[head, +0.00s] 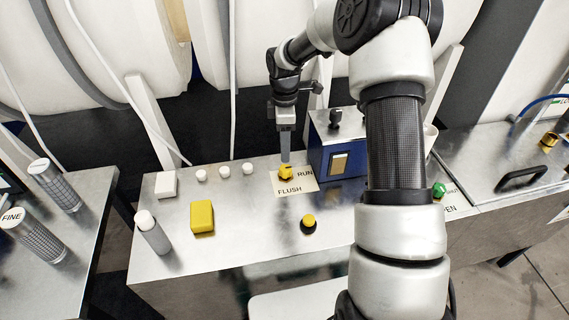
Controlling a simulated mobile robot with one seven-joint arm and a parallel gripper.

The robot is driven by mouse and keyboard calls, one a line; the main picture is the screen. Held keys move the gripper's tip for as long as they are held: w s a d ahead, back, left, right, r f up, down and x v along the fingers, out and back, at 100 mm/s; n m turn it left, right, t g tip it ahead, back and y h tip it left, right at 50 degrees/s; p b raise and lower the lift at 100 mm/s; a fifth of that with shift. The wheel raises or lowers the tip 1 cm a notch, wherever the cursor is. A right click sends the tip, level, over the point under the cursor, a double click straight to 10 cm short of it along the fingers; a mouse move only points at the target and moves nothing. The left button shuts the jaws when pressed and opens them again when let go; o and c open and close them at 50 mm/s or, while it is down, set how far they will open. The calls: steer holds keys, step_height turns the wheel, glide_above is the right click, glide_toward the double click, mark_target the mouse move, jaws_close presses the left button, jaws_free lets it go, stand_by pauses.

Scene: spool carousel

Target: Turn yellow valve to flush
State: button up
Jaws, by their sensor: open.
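The yellow valve (285,171) sits on a pale label plate (296,183) on the steel bench. The plate reads RUN to the right of the valve and FLUSH below it. My gripper (285,155) points straight down right above the valve, with its fingertips at or close to the valve's top. I cannot tell whether they touch it. The gap between the fingers is hard to see from here. The direction the valve's handle points is too small to tell.
A blue box (337,150) stands close to the right of the valve. A yellow block (202,217), a white-capped bottle (152,231), a yellow-topped black button (308,223) and small white knobs (225,171) are on the bench (255,243). A green knob (439,190) is at right. White spools (130,50) stand behind.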

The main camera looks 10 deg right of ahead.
mark_target(284, 168)
step_height(284, 168, down, 8)
steer(key=shift+s+f, duration=0.1)
steer(key=shift+f, duration=0.05)
stand_by(0.3)
steer(key=c, duration=1)
